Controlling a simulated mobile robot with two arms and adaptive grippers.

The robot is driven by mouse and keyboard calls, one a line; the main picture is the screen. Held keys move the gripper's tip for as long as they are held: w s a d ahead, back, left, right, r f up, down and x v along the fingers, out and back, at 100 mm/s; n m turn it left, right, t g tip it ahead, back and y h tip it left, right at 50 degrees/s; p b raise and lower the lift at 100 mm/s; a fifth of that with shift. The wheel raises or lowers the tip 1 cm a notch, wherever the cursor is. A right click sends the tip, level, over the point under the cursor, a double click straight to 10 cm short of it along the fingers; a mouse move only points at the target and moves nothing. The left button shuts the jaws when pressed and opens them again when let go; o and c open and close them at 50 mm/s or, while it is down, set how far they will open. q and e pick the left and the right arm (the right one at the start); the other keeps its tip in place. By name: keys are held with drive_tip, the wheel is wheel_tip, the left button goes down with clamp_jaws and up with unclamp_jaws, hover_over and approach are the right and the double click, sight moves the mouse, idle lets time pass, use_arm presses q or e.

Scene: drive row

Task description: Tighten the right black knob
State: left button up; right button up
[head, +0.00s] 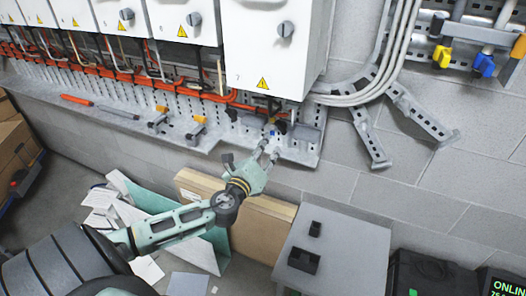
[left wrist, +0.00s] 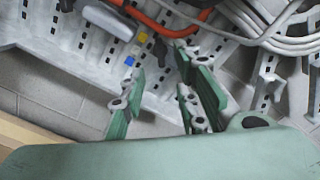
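Two small black knobs show on the grey perforated rail below the cabinets in the head view. The left black knob (head: 231,114) is clear of my gripper. The right black knob (head: 281,126) is just beyond my left gripper's fingertips; what looks like the same knob shows in the left wrist view (left wrist: 159,49), with small yellow and blue parts beside it. My left gripper (head: 268,149) is open, its fingers apart and empty in the left wrist view (left wrist: 165,85). It reaches up to the rail and does not visibly touch the knob. My right gripper is in neither view.
White cabinets (head: 272,45) with grey rotary switches hang above the rail. Orange cables (head: 195,95) run below them; grey conduits (head: 372,75) bend up at right. A cardboard box (head: 250,225) and a grey table (head: 350,255) with black trays stand below.

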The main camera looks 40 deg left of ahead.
use_arm(q)
drive_tip(key=shift+s+d, duration=0.15)
drive_tip(key=shift+s, duration=0.35)
drive_tip(key=s+a+f+n+g, duration=0.2)
drive_tip(key=s+f+n+g, duration=0.1)
drive_tip(key=f, duration=0.9)
drive_tip(key=s+a+f+n+g, duration=0.2)
drive_tip(key=s+f+n+g, duration=0.15)
drive_tip(key=f, duration=0.75)
drive_tip(key=s+d+f+n+g, duration=0.25)
drive_tip(key=s+f, duration=0.25)
drive_tip(key=f, duration=0.3)
drive_tip(key=s+d+f+n+g, duration=0.1)
drive_tip(key=s+f+n, duration=0.2)
drive_tip(key=s+f, duration=0.4)
drive_tip(key=s+d+f+n+g+h, duration=0.1)
drive_tip(key=s+d+f+n+g, duration=0.1)
drive_tip(key=s+d+f, duration=0.4)
drive_tip(key=s+d+f+n+g+h, duration=0.2)
drive_tip(key=s+d+f+n, duration=0.3)
drive_tip(key=s, duration=0.9)
drive_tip(key=s+d+f+n+g+h, duration=0.1)
drive_tip(key=s+d+f+n, duration=0.3)
drive_tip(key=s, duration=0.7)
wheel_tip(320, 180, down, 4)
drive_tip(key=d+g, duration=0.1)
drive_tip(key=d, duration=0.1)
drive_tip(key=shift+d, duration=0.3)
